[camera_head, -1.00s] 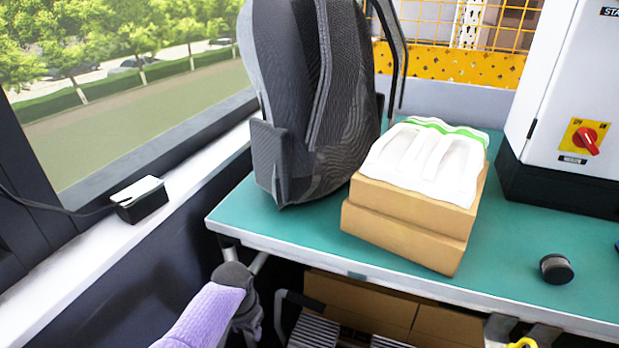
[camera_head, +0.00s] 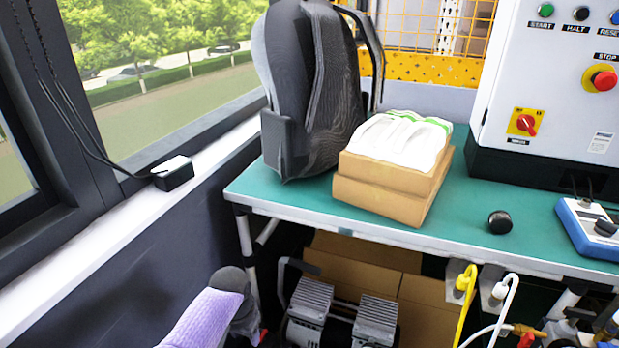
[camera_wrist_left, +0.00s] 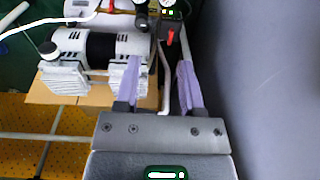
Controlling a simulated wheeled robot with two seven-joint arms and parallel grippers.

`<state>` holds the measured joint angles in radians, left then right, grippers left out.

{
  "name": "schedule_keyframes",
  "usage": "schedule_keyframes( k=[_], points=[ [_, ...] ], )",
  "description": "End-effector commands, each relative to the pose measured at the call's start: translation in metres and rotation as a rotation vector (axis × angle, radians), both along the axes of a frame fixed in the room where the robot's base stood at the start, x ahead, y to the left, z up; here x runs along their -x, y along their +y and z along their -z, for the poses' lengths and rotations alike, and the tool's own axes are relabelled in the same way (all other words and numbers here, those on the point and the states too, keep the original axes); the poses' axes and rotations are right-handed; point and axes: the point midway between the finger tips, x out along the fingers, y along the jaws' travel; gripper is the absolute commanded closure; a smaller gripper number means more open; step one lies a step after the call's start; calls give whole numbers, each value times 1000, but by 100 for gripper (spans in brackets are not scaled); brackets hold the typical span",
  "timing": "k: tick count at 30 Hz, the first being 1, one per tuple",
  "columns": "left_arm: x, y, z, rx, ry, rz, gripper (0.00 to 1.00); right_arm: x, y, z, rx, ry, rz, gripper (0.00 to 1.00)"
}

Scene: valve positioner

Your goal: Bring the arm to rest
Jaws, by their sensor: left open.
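My left arm (camera_head: 208,318) comes in at the bottom of the head view, left of centre, as a purple link with a grey joint. It hangs in front of the workbench's left end, below the tabletop. In the left wrist view my left gripper (camera_wrist_left: 160,72) shows two purple fingers spread apart with nothing held between them. The fingers point toward the compressor (camera_wrist_left: 92,55) and its gauges, but I cannot tell the gap. My right gripper is not in view.
The green-topped workbench (camera_head: 300,190) carries a backpack (camera_head: 315,95), cardboard boxes (camera_head: 385,190), a black knob (camera_head: 500,222) and a control cabinet (camera_head: 560,100). The compressor (camera_head: 340,318) stands beneath it. A window sill (camera_head: 110,215) runs along the left.

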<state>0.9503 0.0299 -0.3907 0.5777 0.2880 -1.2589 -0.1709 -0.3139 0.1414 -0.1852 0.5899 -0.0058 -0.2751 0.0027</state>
Motion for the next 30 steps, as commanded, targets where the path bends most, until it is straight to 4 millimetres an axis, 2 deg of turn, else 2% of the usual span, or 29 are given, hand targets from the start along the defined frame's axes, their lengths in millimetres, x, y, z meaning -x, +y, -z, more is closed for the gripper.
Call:
schedule_keyframes(
  k=[5, 11, 14, 17, 20, 23, 26, 27, 30],
  points=[
    [20, 5, 20, 0, 9, -18, 50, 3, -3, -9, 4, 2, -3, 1],
    [53, 12, 49, -4, 20, -43, 50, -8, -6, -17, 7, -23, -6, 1],
    [77, 18, 67, -8, 27, -58, 50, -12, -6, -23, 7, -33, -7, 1],
    [112, 25, 87, -14, 39, -76, 50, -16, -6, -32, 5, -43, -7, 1],
    [156, 34, 107, -22, 51, -95, 50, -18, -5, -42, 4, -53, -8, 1],
    [213, 44, 125, -34, 65, -112, 50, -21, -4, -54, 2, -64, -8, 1],
    [290, 57, 137, -49, 85, -125, 50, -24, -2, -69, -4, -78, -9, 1],
    [326, 63, 138, -55, 94, -130, 50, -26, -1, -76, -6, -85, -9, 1],
    [408, 76, 133, -65, 112, -133, 50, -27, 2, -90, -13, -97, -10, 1]
  ],
)
